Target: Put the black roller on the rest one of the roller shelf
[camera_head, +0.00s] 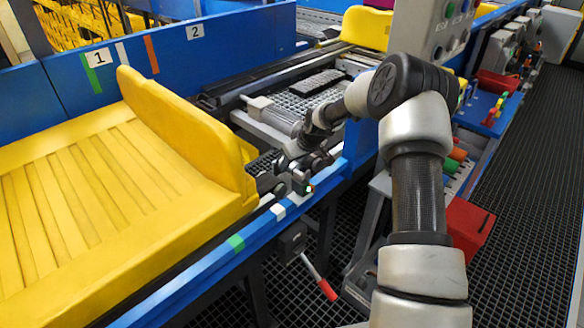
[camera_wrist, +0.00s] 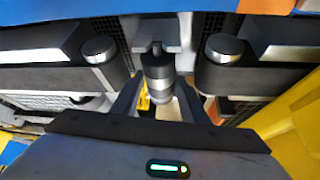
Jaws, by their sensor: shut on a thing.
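My gripper (camera_head: 284,182) is low over the near side of the conveyor, beside the end of the yellow guide. In the wrist view its dark fingers (camera_wrist: 158,98) close from both sides on a dark cylinder with a grey band, which looks like the black roller (camera_wrist: 158,72). In the head view the roller is too small and too covered by my gripper to make out. What looks like the roller shelf (camera_head: 462,186) stands at the right, partly behind my arm, with orange and green rollers (camera_head: 455,160) on it. Its rests cannot be told apart.
The yellow guide (camera_head: 225,140) slopes down at the left. A blue rail (camera_head: 200,275) with coloured marks runs along the conveyor's near edge. A dark tray (camera_head: 318,81) lies farther along the belt. A red box (camera_head: 470,228) and a red-handled lever (camera_head: 328,290) are nearby. The right-hand floor is clear.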

